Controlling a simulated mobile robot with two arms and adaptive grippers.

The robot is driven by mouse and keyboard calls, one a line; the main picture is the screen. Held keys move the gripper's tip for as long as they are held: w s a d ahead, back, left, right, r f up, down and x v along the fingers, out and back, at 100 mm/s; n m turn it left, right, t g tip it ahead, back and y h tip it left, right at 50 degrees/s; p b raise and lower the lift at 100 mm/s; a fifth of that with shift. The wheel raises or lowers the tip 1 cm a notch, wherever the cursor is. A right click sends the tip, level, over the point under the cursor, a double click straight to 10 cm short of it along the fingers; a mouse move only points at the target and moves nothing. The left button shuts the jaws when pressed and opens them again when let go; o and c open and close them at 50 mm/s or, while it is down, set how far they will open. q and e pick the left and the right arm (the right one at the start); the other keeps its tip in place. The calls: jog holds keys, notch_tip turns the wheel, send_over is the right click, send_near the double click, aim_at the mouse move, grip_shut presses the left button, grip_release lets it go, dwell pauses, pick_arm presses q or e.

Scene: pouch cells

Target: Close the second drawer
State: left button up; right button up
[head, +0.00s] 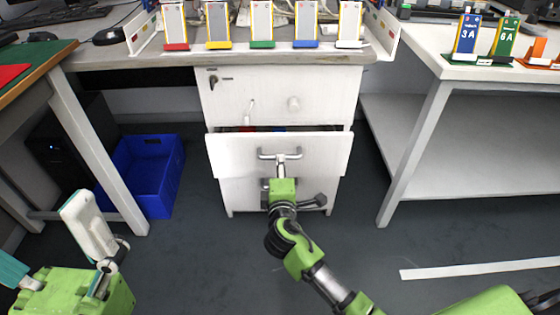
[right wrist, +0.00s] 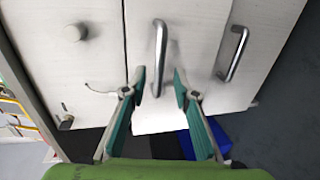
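The second drawer (head: 225,155) of the white cabinet stands partly pulled out, with a dark gap above its front. Its metal bar handle (head: 265,154) is at the middle of the front and also shows in the right wrist view (right wrist: 159,50). My right gripper (head: 281,170) is at this handle. In the right wrist view its two teal-padded fingers (right wrist: 160,80) are spread, with the handle's lower end between them and gaps on both sides. My left gripper (head: 52,245) is open and empty at the lower left, away from the cabinet.
The top drawer (head: 325,90) with a round knob is shut; a key hangs at its lock. The lowest drawer handle (head: 318,201) is partly behind my right arm. A blue bin (head: 150,170) stands left on the floor. A white table (head: 440,130) is at right.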

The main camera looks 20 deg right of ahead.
jog(key=b+x, duration=0.1)
jog(key=x, duration=0.4)
jog(key=shift+w+d+b, duration=0.15)
jog(key=shift+w+b, duration=0.15)
jog(key=shift+w, duration=0.1)
jog(key=shift+f, duration=0.1)
grip_shut()
